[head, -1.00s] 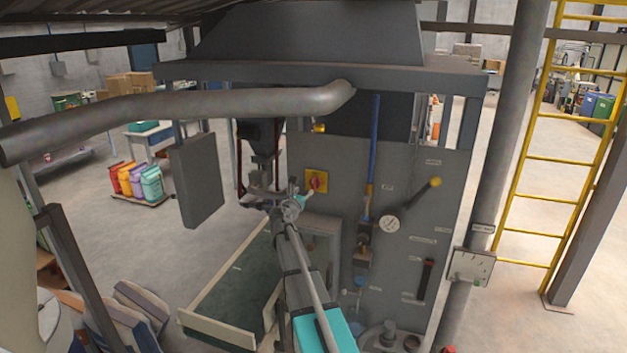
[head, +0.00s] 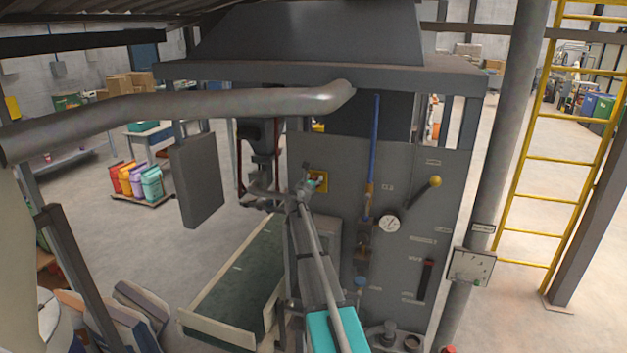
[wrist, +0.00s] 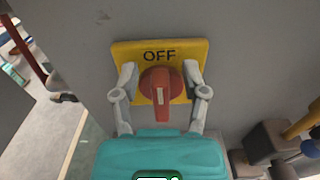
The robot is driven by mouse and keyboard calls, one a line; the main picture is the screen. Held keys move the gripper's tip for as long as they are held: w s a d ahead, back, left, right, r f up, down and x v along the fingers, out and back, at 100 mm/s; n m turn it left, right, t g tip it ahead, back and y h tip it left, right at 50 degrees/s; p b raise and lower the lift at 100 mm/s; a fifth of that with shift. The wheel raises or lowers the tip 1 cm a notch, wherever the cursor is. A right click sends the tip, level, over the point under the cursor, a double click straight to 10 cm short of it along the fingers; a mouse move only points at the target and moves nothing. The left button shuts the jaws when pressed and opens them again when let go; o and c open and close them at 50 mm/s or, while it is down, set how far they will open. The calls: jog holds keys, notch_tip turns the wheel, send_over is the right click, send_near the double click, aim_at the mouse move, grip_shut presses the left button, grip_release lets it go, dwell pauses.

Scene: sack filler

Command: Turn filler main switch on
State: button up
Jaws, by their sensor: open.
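The main switch is a red rotary knob (wrist: 161,88) on a yellow plate (wrist: 190,58) marked OFF, on the grey filler panel. In the wrist view the knob's handle points down, with a pale line along it. My gripper (wrist: 160,78) is open, with one finger on each side of the knob and the tips over the yellow plate. I cannot tell whether the fingers touch the knob or plate. In the head view my gripper (head: 312,183) covers most of the yellow plate (head: 322,175), and the knob is mostly hidden behind it.
Right of the switch are a blue pipe (head: 375,145), a gauge (head: 389,224) and a yellow-knobbed lever (head: 435,182). A grey box (head: 197,180) hangs to the left. A green conveyor (head: 240,285) lies below. In the wrist view, fittings (wrist: 268,142) stick out at lower right.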

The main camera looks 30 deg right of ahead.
jog(key=shift+c, duration=0.2)
jog(key=shift+s+r, duration=0.1)
grip_shut()
jog(key=shift+s+m, duration=0.15)
jog(key=shift+m, duration=0.25)
jog(key=shift+s+d+f+m+b, duration=0.25)
jog(key=shift+f+m+b, duration=0.2)
jog(key=shift+m, duration=2.4)
jog(key=shift+s+d+f+m+b, duration=0.25)
jog(key=shift+f+m+b, duration=0.2)
jog(key=shift+m, duration=2.45)
jog(key=shift+s+d+f+m+b, duration=0.25)
jog(key=shift+f+m+b, duration=0.2)
jog(key=shift+m, duration=2.4)
jog(key=shift+w, duration=0.1)
